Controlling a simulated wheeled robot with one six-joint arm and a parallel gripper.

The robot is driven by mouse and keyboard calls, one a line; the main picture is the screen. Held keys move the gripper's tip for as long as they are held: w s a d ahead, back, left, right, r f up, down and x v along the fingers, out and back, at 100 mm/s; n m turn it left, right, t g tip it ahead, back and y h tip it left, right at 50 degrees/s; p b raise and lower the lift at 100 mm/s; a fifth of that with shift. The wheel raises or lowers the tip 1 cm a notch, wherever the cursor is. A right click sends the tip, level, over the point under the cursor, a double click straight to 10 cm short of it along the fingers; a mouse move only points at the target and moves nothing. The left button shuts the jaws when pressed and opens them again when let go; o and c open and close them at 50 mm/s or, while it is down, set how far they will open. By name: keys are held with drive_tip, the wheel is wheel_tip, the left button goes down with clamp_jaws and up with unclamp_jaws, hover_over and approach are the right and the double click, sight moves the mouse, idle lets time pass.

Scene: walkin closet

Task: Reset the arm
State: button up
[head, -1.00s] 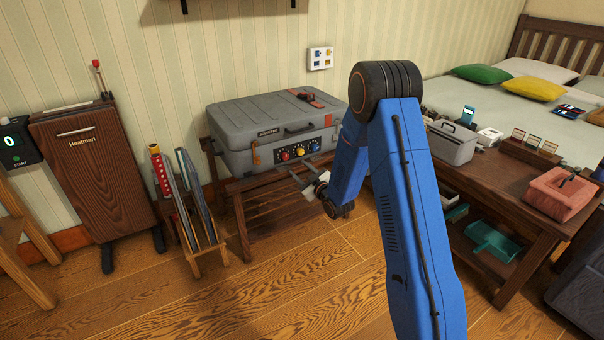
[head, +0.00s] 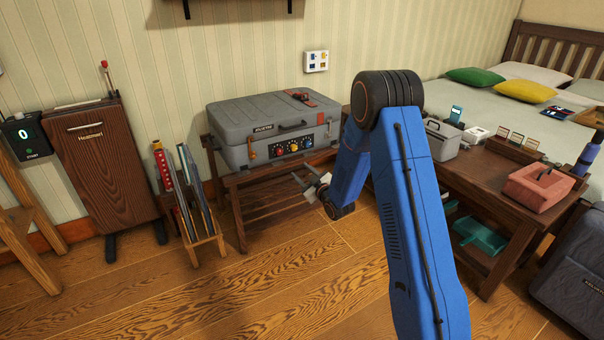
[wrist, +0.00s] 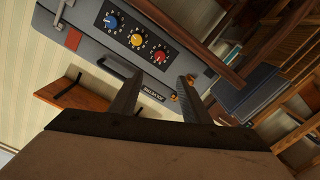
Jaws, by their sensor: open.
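My blue arm rises in the front of the head view and bends down at its top joint. My gripper (head: 316,189) is small there, just in front of the grey case and its wooden rack, and partly hidden by my arm. In the wrist view my gripper (wrist: 158,95) has its two dark fingers spread apart with nothing held between them. The grey case (head: 235,118) is closed on the wooden rack (head: 240,187). Its blue, yellow and red knobs show beyond the fingers in the wrist view. I cannot tell the exact gap to the case.
A wooden heater cabinet (head: 100,175) and a small rack of books (head: 190,200) stand at the left. A wooden table (head: 485,190) with a grey toolbox (head: 441,140) and a pink box (head: 538,188) is at the right. A dark suitcase (head: 580,270) stands front right. The middle floor is clear.

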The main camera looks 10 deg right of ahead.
drive_tip(key=shift+r, duration=0.15)
drive_tip(key=s+d+r+m+g+h, duration=0.1)
drive_tip(key=s+d+r+h, duration=0.15)
drive_tip(key=r, duration=0.35)
drive_tip(key=s+d+r+m+g+h, duration=0.1)
drive_tip(key=s+d+r+m, duration=0.1)
drive_tip(key=s+r, duration=0.3)
drive_tip(key=s+d+r+m+g+h, duration=0.1)
drive_tip(key=s+d+r+g, duration=0.1)
drive_tip(key=s+r, duration=0.35)
drive_tip(key=s+d+r+m+g+h, duration=0.1)
drive_tip(key=s+r, duration=0.1)
drive_tip(key=s, duration=0.6)
drive_tip(key=s+m+g, duration=0.4)
drive_tip(key=s+g, duration=0.3)
drive_tip(key=s, duration=3.3)
drive_tip(key=shift+s+d+r, duration=0.15)
drive_tip(key=shift+d+r, duration=0.15)
drive_tip(key=shift+r, duration=0.15)
drive_tip(key=shift+h, duration=0.25)
